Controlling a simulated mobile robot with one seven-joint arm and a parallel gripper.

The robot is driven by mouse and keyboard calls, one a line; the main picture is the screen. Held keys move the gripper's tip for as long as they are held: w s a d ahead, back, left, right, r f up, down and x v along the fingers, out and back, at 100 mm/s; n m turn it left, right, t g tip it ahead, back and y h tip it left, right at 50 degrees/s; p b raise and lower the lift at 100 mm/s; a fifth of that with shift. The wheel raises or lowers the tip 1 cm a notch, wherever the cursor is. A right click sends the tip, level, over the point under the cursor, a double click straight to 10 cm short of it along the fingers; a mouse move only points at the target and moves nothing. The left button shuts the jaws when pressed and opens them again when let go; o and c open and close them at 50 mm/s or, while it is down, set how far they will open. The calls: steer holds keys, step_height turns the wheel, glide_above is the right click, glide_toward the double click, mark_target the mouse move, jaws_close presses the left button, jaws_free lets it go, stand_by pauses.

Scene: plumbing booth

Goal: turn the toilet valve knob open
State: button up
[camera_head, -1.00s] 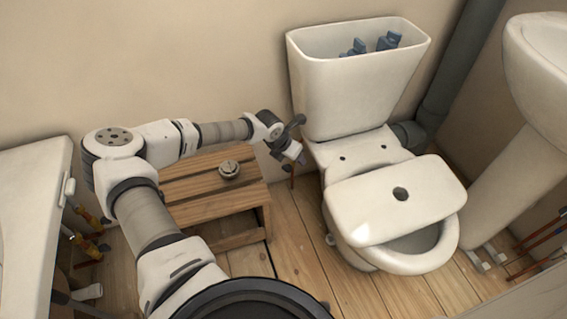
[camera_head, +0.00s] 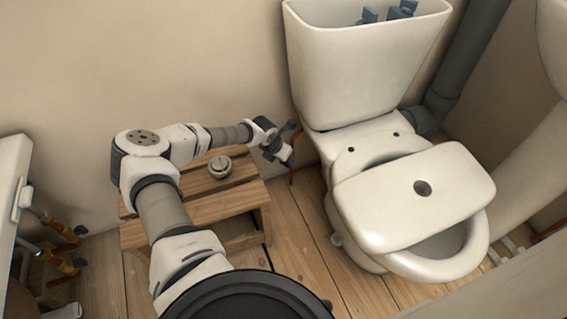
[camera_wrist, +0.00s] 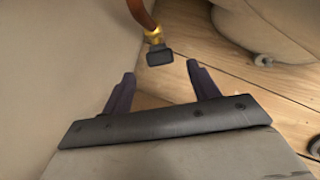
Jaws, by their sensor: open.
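The toilet valve knob (camera_wrist: 159,55) is a small dark handle on a brass fitting at the lower end of a copper pipe (camera_wrist: 141,13) in the wrist view. It sits just beyond my fingertips, roughly centred between them and not touching either. My gripper (camera_wrist: 160,80) is open and empty, with its two dark fingers spread. In the head view my gripper (camera_head: 285,158) is beside the toilet's left side, near the wall, and the knob is hidden or too small to make out. The toilet (camera_head: 370,70) has its cistern open on top.
A wooden stool (camera_head: 230,200) with a small round metal part (camera_head: 220,167) on it stands under my arm. The cistern lid (camera_head: 420,200) lies across the toilet bowl. A basin with valves (camera_head: 65,265) is at the left. Bare floor (camera_head: 300,240) lies between stool and toilet.

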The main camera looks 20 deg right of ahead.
steer(key=shift+b+x, duration=0.55)
steer(key=shift+x, duration=1.65)
steer(key=c, duration=1)
steer(key=shift+w, duration=0.1)
